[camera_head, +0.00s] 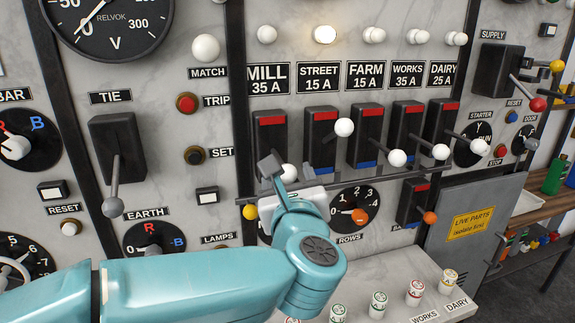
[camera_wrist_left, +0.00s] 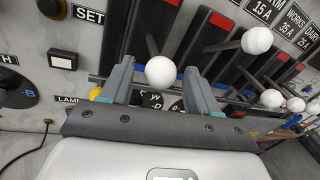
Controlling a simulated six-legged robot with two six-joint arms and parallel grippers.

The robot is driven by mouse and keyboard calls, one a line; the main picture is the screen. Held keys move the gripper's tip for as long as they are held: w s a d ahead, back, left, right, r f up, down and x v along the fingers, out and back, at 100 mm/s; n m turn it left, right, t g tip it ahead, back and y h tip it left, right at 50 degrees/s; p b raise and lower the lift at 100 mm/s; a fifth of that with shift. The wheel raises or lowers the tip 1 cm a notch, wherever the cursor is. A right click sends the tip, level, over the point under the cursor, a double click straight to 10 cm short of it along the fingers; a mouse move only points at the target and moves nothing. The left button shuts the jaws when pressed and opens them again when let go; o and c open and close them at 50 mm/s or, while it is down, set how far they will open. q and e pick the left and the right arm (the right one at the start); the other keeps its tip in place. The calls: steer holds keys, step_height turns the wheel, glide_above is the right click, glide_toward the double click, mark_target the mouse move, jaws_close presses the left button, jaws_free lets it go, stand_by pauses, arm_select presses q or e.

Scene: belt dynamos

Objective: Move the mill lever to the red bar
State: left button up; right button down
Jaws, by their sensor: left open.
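The mill switch (camera_head: 271,145) is a black block under the "MILL 35 A" plate, with a red bar (camera_head: 271,120) at its top. Its lever ends in a white ball knob (camera_head: 288,173), which hangs low in front of the block. The knob also shows in the left wrist view (camera_wrist_left: 160,72), between the fingers, with its dark stem behind. My left gripper (camera_head: 290,180) is open, with one finger on each side of the knob and a gap visible. The lower part of the mill switch is hidden by the gripper. My right gripper is not in view.
The street switch (camera_head: 321,140), to the right, has its white knob (camera_head: 344,127) higher than the farm knob (camera_head: 397,158). A dark horizontal rail (camera_head: 385,186) runs below the switches. A rotary dial (camera_head: 354,212) and a yellow knob (camera_head: 250,212) are close to the gripper.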

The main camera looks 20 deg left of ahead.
arm_select(q)
steer(key=shift+x, duration=0.75)
steer(key=shift+s, duration=0.2)
steer(key=shift+w, duration=0.2)
steer(key=c, duration=0.4)
jaws_close()
steer(key=r+g+p, duration=0.1)
steer(key=r+p, duration=0.1)
steer(key=r+g+h+p, duration=0.1)
steer(key=p, duration=0.2)
steer(key=shift+w+a+r+g, duration=0.2)
steer(key=shift+r+g, duration=0.1)
steer(key=shift+r, duration=0.1)
steer(key=shift+w+a+r, duration=0.15)
steer(key=shift+w+r, duration=0.05)
steer(key=shift+r, duration=0.35)
steer(key=shift+w+a+r, duration=0.1)
steer(key=shift+w+r, duration=0.1)
steer(key=shift+r, duration=0.35)
steer(key=shift+w+a+r, duration=0.15)
steer(key=shift+w+r, duration=0.05)
steer(key=shift+r, duration=0.35)
steer(key=shift+o, duration=2)
jaws_free()
